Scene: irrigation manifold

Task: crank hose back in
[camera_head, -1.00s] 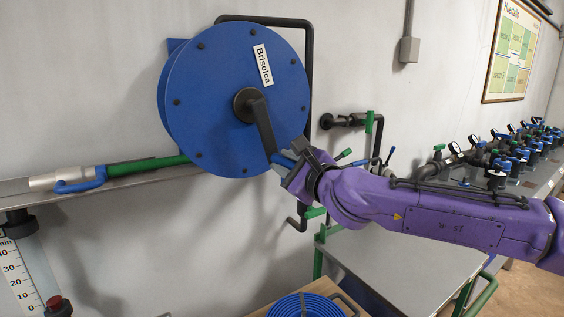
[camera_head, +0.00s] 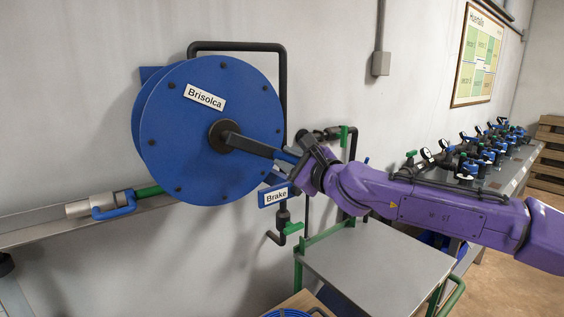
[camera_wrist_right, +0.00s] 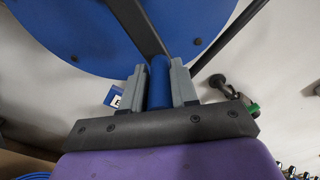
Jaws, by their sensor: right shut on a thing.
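The blue hose reel (camera_head: 205,150) with a "Brisolca" label is mounted on the wall. Its dark crank arm (camera_head: 250,145) runs from the hub to the right and slightly down. My right gripper (camera_head: 297,157) is shut on the blue crank handle (camera_wrist_right: 160,82), which shows between its two grey fingers in the wrist view. The green hose (camera_head: 149,191) comes out at the reel's lower left and ends in a grey nozzle (camera_head: 82,208) with a blue lever, lying by the wall ledge. A "Brake" label (camera_head: 276,197) shows below the reel's right side. My left gripper is not in view.
A grey-topped cart (camera_head: 375,265) with green rails stands below my right arm. Pipes with a green-handled tap (camera_head: 291,229) are on the wall beneath the reel. A bench with gauges and valves (camera_head: 480,155) runs along the right wall.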

